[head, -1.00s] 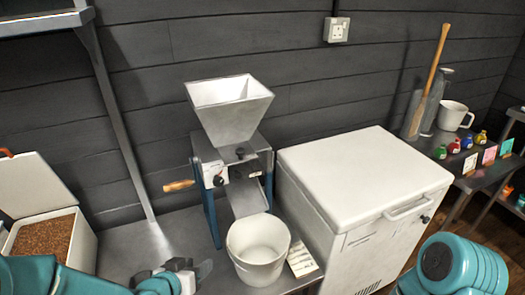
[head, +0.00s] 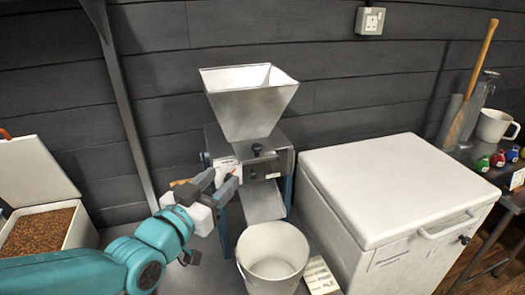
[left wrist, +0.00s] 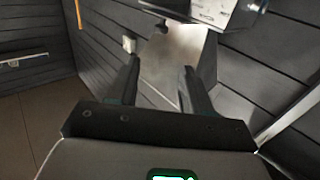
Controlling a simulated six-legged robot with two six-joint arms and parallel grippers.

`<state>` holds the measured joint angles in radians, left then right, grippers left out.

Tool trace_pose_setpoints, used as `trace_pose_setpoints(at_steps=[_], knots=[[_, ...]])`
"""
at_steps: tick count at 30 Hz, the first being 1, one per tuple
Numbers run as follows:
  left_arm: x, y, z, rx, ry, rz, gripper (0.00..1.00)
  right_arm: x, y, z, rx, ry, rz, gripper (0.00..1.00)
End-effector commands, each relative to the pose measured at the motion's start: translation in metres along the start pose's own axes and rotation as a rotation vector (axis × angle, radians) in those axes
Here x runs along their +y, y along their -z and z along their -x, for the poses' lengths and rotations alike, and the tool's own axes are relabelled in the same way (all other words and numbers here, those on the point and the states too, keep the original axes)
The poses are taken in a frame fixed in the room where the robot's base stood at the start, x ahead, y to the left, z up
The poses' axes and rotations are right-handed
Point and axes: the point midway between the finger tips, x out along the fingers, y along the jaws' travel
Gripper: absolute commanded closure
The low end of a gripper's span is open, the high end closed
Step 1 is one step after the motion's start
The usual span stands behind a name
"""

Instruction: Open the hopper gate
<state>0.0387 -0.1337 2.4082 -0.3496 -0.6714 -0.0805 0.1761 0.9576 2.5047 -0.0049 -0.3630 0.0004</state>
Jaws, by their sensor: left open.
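The grain mill has a pale metal hopper (head: 250,110) on top, with an empty-looking mouth. Under it is the mill body with a small dark knob (head: 257,150) on its front; which part is the gate I cannot tell for sure. My left gripper (head: 228,176) is open, just in front of the mill's left front side, left of and below the knob. Whether it touches the mill is unclear. It hides part of the mill front and of the wooden crank handle (head: 180,183). In the left wrist view nothing is gripped between the spread fingers (left wrist: 158,82). My right gripper is out of view.
A white bucket (head: 273,262) stands under the mill's chute (head: 263,203). A white chest (head: 385,190) stands close on the right. An open bin of grain (head: 40,232) is at the left. A grey post (head: 125,105) rises behind my left arm.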

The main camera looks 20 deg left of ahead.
Motion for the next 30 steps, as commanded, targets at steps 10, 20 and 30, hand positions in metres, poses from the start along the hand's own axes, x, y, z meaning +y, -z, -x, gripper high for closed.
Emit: trace_pose_setpoints(at_steps=[10,20,30], knots=[[0.002,-0.002,-0.060,-0.005,-0.004,0.001,0.51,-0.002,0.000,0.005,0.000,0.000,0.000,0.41],[0.002,-0.002,-0.137,-0.004,-0.005,0.001,0.51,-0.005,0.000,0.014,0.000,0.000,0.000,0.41],[0.002,-0.002,-0.167,-0.003,-0.005,0.001,0.51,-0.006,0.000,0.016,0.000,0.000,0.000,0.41]])
